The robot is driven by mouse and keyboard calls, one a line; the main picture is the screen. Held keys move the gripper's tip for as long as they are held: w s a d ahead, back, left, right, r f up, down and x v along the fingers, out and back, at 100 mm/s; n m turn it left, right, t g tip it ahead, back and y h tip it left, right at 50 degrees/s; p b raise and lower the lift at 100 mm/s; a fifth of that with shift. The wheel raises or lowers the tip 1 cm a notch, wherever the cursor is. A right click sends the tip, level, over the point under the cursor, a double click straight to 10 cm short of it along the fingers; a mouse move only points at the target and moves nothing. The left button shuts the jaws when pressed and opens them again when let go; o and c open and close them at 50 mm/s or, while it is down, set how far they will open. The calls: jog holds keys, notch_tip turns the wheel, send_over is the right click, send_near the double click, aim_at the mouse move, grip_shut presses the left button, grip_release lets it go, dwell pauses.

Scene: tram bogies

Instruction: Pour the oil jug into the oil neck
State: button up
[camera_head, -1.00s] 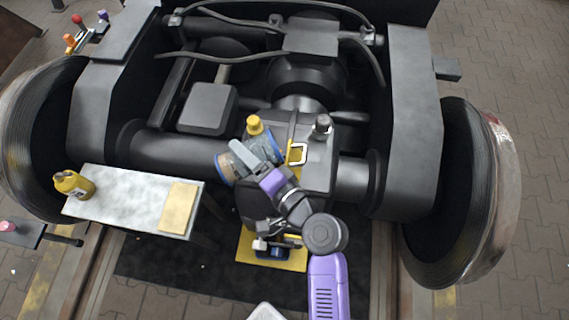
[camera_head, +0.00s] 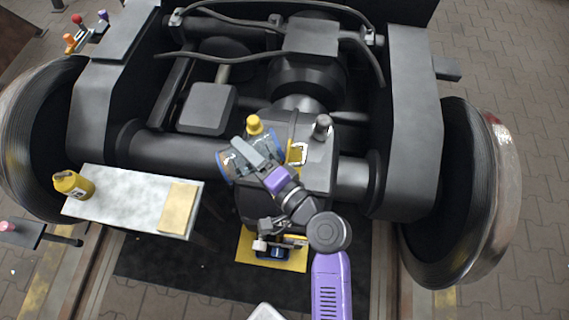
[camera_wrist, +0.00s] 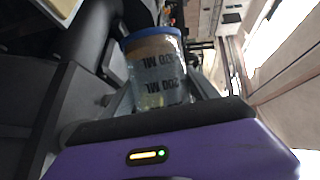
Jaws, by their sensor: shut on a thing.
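The oil jug (camera_head: 234,163) is a clear cylinder with blue rims and brown oil inside. It lies tipped over on its side above the left part of the dark gear housing. My gripper (camera_head: 253,153) is shut on it; in the wrist view the jug (camera_wrist: 158,75) stands between the fingers, with its volume marks upside down and brown oil near the blue rim. A yellow cap-like piece (camera_head: 254,125) shows just behind the jug. I cannot tell whether it is the oil neck; an opening under the jug would be hidden.
A pale side table (camera_head: 120,195) at left holds a yellow bottle (camera_head: 75,185) and a tan pad (camera_head: 178,207). A yellow frame with a white ring (camera_head: 297,153) and a grey knob (camera_head: 322,125) sit right of the jug. A yellow tray (camera_head: 246,252) lies below.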

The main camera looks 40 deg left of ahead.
jog(key=shift+w+d+r+m+g+y, duration=0.1)
jog(key=shift+w+r+m+g+y, duration=0.1)
jog(key=shift+r+m, duration=0.2)
jog(key=shift+w+r+m+g+y, duration=0.1)
jog(key=shift+r+m+y, duration=0.15)
jog(key=shift+m, duration=0.15)
dwell(0.9)
jog(key=shift+s+f+n, duration=0.2)
jog(key=shift+s+n, duration=0.05)
jog(key=shift+n, duration=0.05)
jog(key=shift+s+a+f+n+t+h+p, duration=0.2)
jog(key=shift+s+f+n+h, duration=0.1)
jog(key=shift+f+n+h, duration=0.2)
jog(key=shift+s+a+f+n+t+h+p, duration=0.1)
jog(key=shift+s+a+f+n+t+h, duration=0.1)
jog(key=shift+s+f+n+h, duration=0.3)
jog(key=f, duration=0.1)
jog(key=f+b, duration=0.2)
jog(key=shift+w+n, duration=0.3)
jog(key=shift+n, duration=0.1)
